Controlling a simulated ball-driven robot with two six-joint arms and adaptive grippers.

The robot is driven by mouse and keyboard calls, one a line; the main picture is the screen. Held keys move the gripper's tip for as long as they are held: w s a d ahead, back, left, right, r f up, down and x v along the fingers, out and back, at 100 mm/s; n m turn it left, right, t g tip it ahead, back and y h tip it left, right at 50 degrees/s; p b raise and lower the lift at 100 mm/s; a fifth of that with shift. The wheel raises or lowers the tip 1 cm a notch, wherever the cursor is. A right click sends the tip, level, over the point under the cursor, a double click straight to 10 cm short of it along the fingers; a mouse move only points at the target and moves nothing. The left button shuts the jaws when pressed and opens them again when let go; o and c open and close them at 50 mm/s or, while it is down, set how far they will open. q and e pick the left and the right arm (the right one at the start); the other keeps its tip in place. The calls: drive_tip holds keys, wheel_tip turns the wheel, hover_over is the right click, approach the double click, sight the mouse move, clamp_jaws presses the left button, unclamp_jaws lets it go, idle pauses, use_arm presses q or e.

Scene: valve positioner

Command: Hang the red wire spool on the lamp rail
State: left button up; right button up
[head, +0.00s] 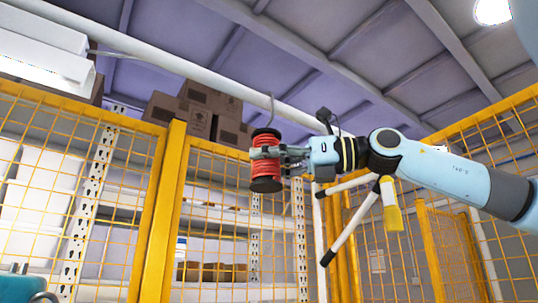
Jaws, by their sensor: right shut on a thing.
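The red wire spool (267,172), with black end flanges, is upright in the jaws of my right gripper (266,152), which is shut around its upper part. A thin grey hook (272,108) rises from the top of the spool. The hook overlaps the white lamp rail (190,70) in the picture; I cannot tell whether it is over the rail or in front of it. The rail slopes down from the upper left to behind my right wrist. My left gripper is not in view.
A white lamp (45,60) hangs at the rail's left end. A yellow mesh fence (160,210) stands behind, with shelves and brown boxes (200,108) beyond it. The space below the spool looks clear in front of the fence.

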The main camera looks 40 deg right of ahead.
drive_tip(key=shift+f, duration=0.25)
drive_tip(key=o, duration=1.5)
